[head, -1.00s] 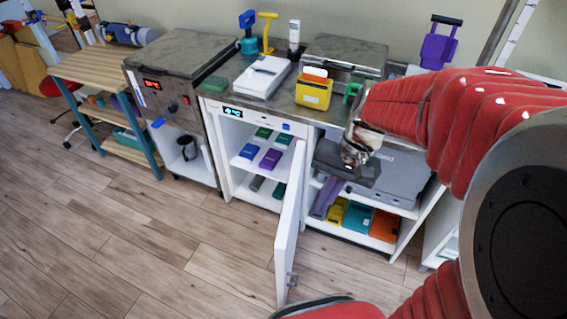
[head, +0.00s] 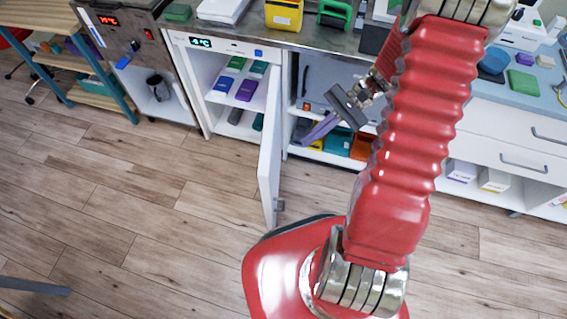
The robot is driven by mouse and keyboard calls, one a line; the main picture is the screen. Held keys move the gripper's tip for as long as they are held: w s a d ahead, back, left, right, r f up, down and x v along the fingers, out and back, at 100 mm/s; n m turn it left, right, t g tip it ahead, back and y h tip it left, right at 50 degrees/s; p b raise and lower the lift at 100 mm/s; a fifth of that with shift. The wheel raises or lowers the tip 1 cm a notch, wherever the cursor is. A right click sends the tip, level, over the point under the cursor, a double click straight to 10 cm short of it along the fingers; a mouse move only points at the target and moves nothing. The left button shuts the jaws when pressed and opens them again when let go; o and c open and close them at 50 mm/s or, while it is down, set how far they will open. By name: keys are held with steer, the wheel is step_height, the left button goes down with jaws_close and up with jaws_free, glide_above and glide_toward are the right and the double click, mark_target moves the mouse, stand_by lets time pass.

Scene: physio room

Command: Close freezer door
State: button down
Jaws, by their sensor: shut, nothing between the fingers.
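The freezer (head: 178,63) is a white cabinet under the counter with a small display reading about 4 °C. Its white door (head: 270,150) stands wide open, swung out toward me and seen nearly edge-on, with a small metal latch low on its free edge. Inside, green, blue and purple packs (head: 247,90) lie on shelves. My gripper (head: 325,125) is shut and empty, to the right of the door and apart from it in the picture, in front of the neighbouring shelf unit. How far it is from the door in depth I cannot tell.
The open shelf unit (head: 340,158) with coloured boxes stands right of the freezer. A grey heater cabinet (head: 135,55) and a wooden rack (head: 75,75) stand left. White drawers (head: 510,150) are at the right. The wooden floor (head: 150,210) in front is clear.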

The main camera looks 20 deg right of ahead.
steer(key=s+d+f+m+t+y, duration=0.1)
steer(key=d+f+m+t+y, duration=0.1)
steer(key=f, duration=0.7)
steer(key=d+f+m+t+y, duration=0.3)
steer(key=f+m+t, duration=0.3)
steer(key=f+m, duration=0.2)
steer(key=shift+s+d+f+t+y, duration=0.25)
steer(key=shift+s+f+t+y, duration=0.1)
steer(key=shift+f+y, duration=0.1)
steer(key=shift+a, duration=0.1)
steer(key=x, duration=1.4)
steer(key=shift+f, duration=0.1)
